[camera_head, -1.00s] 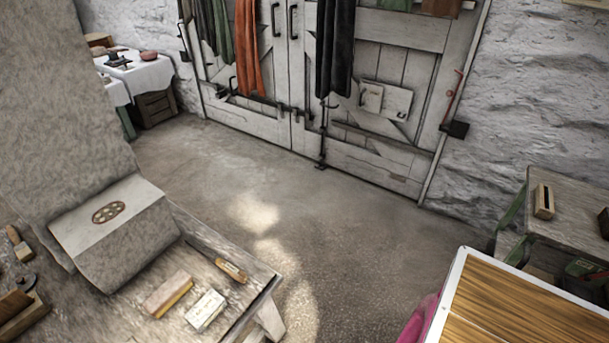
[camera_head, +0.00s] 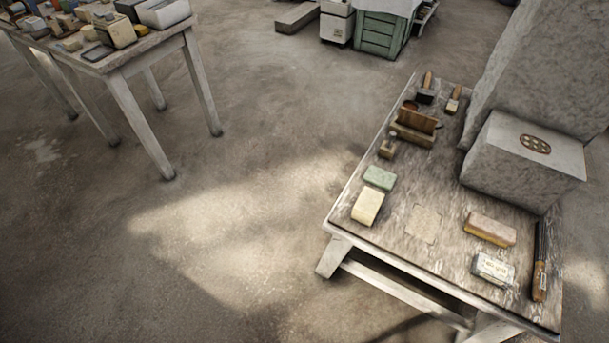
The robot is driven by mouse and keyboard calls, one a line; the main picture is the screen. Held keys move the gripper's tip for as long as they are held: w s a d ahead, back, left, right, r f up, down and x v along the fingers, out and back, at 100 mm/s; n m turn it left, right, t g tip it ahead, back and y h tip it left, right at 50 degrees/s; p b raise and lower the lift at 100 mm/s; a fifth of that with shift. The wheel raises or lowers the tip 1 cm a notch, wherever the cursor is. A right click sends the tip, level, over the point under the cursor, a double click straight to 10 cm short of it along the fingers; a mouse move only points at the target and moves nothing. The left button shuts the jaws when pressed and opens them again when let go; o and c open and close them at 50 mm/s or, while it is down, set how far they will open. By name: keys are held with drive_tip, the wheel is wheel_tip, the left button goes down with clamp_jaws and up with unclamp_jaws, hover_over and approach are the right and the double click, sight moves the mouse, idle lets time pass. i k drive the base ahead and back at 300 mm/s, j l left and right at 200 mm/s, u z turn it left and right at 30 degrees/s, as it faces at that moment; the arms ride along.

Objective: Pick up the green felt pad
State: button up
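A small pale green pad (camera_head: 380,178) lies on the worn wooden table (camera_head: 340,215) at the right, near its left edge. It looks like a flat-topped block, and it is the only green thing on this table. A cream block (camera_head: 367,207) lies just in front of it, close to it. A small brown wooden piece (camera_head: 387,149) lies behind it. My gripper does not show in this view.
The table also bears a wooden holder (camera_head: 413,128), brushes, an orange-sided block (camera_head: 489,229), a white labelled block (camera_head: 493,268), a dark-bladed tool (camera_head: 540,262) and a large stone block (camera_head: 525,165). A cluttered table (camera_head: 115,62) stands upper left. Floor between (camera_head: 230,190) is clear.

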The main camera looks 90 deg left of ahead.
sight(374, 175)
drive_tip(key=u, duration=2.65)
drive_tip(key=z, duration=3.95)
drive_tip(key=u, duration=3.95)
